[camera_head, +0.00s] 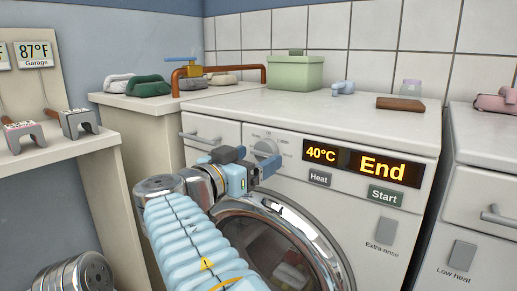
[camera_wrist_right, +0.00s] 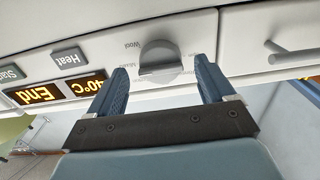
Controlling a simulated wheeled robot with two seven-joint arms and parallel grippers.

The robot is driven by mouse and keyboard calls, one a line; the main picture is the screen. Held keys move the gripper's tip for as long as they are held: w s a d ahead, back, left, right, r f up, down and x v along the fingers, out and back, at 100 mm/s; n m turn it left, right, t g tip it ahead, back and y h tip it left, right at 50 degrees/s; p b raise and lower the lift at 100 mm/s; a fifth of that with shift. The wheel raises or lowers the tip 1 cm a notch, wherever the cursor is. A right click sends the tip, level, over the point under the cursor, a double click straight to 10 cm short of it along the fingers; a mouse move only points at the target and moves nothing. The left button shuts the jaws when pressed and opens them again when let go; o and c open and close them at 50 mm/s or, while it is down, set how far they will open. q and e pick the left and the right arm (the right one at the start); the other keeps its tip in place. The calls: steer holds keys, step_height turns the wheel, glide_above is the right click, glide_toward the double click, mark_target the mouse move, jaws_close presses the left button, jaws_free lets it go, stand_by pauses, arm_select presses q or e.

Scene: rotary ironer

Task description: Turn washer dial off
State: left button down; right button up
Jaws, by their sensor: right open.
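The washer (camera_head: 370,235) is white with a round chrome-rimmed door (camera_head: 262,200). Its grey round dial (camera_head: 266,147) sits on the front panel, left of a display (camera_head: 362,162) reading "40°C" and "End". The dial also shows in the right wrist view (camera_wrist_right: 160,63), with printed labels around it, one reading "Wool". My right gripper (camera_head: 252,164) is open in front of the panel, just below the dial in the head view. In the wrist view its two blue fingers (camera_wrist_right: 158,78) point at the dial from either side; contact cannot be told. My left gripper is not in view.
Heat (camera_head: 319,177) and Start (camera_head: 385,195) buttons sit right of the dial, and a drawer handle (camera_head: 200,137) to its left. Another white appliance (camera_head: 485,165) stands at right.

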steer(key=shift+x, duration=0.95)
steer(key=shift+c, duration=0.4)
steer(key=c, duration=0.9)
steer(key=shift+c, duration=0.2)
